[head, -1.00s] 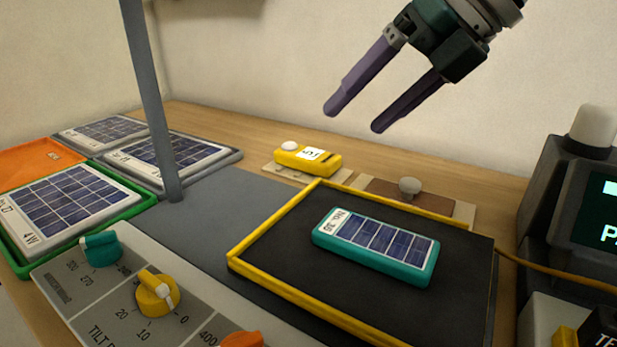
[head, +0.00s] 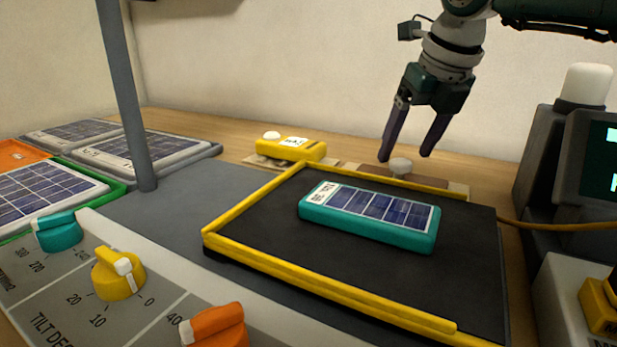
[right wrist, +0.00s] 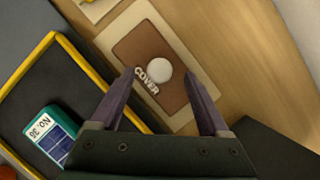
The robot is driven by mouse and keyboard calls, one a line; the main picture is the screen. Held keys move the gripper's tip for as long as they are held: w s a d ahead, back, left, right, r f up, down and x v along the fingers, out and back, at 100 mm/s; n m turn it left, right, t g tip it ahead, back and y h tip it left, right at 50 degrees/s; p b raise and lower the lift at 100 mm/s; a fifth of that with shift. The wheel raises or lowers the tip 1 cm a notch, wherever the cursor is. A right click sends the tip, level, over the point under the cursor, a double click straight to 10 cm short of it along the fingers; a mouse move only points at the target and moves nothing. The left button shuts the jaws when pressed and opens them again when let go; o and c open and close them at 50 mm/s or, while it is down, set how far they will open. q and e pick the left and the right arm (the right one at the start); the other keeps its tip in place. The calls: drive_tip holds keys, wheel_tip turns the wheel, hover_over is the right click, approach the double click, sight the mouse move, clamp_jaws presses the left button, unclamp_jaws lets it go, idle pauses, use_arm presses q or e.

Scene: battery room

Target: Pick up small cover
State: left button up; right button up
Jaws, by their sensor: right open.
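The small cover (head: 425,181) is a flat brown plate with a pale round knob (head: 401,165), lying on a beige base behind the black tray. In the right wrist view the brown cover (right wrist: 140,50) bears the word COVER, and its white knob (right wrist: 159,72) shows between the fingers. My right gripper (head: 405,158) is open and empty, pointing down above the cover, with its fingertips near the knob on either side. Whether the fingers touch anything cannot be told. My left gripper is not in view.
A teal solar unit (head: 370,215) lies on the black tray with yellow edges (head: 270,262) in front of the cover. A yellow device (head: 291,149) sits left of the cover. A grey post (head: 122,100) stands at left, and a dark display unit (head: 565,150) at right.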

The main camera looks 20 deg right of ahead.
drive_tip(key=shift+x, duration=1.1)
clamp_jaws()
